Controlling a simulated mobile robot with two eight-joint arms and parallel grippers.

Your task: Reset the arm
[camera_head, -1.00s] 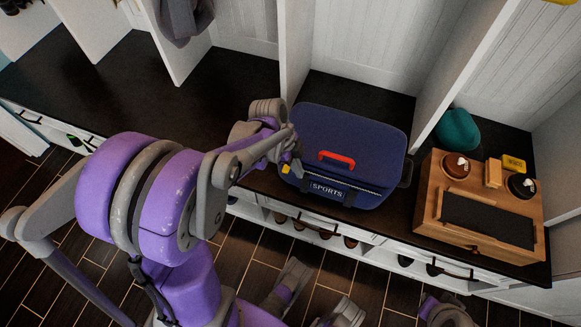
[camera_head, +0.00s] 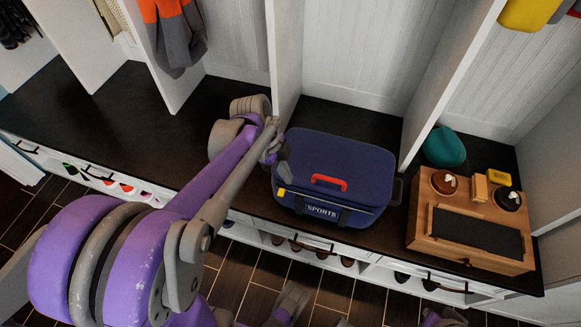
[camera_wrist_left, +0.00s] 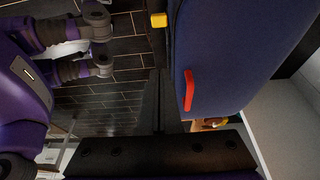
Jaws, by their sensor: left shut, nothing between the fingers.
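My left arm comes in from the left in the head view, stretched out over the dark bench. My left gripper (camera_head: 281,166) is close to the left side of a blue sports bag (camera_head: 345,164). It is shut with nothing in it, and it is small and partly hidden by my own wrist links. I cannot tell whether it touches the bag. The bag stands on the bench, with a red handle on top and a "SPORTS" label in front. In the left wrist view the bag (camera_wrist_left: 225,60) fills the upper right. My right gripper is not in view.
A wooden box (camera_head: 470,248) with a dark front panel and two round jars stands on the bench at right. A teal item (camera_head: 444,147) lies behind it. White dividers (camera_head: 287,60) rise behind the bench. The bench (camera_head: 95,115) is clear at left.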

